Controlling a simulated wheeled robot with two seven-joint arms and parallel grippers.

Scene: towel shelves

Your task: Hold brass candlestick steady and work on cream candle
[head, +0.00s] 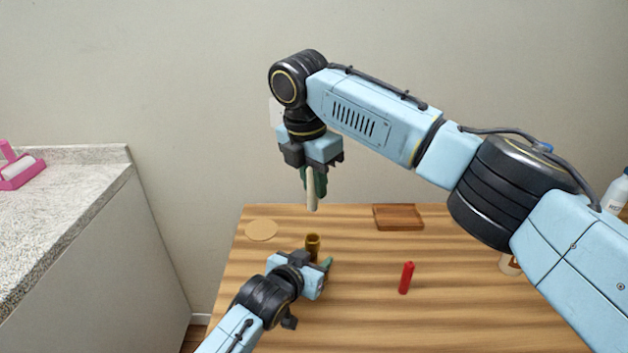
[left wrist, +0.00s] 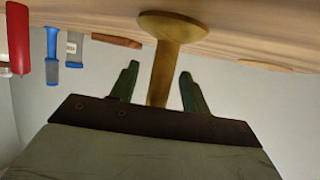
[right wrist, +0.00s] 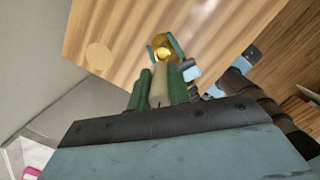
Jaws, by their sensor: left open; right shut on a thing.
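The brass candlestick (head: 313,243) stands upright on the wooden table. My left gripper (head: 327,266) is open beside it. In the left wrist view the candlestick's stem (left wrist: 163,72) lies between the two spread fingers (left wrist: 158,88), with a gap on each side. My right gripper (head: 314,182) is shut on the cream candle (head: 312,192), which hangs upright above and behind the candlestick, apart from it. In the right wrist view the candle (right wrist: 158,88) sits between the green fingers, and the candlestick's round top (right wrist: 162,53) shows beyond its tip. The candle's upper part is hidden by the gripper.
A flat round disc (head: 261,230) lies at the back left and a wooden tray (head: 398,217) at the back. A white bottle (head: 615,195) is at the far right, partly behind my right arm. A stone-topped counter (head: 60,190) is at left.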

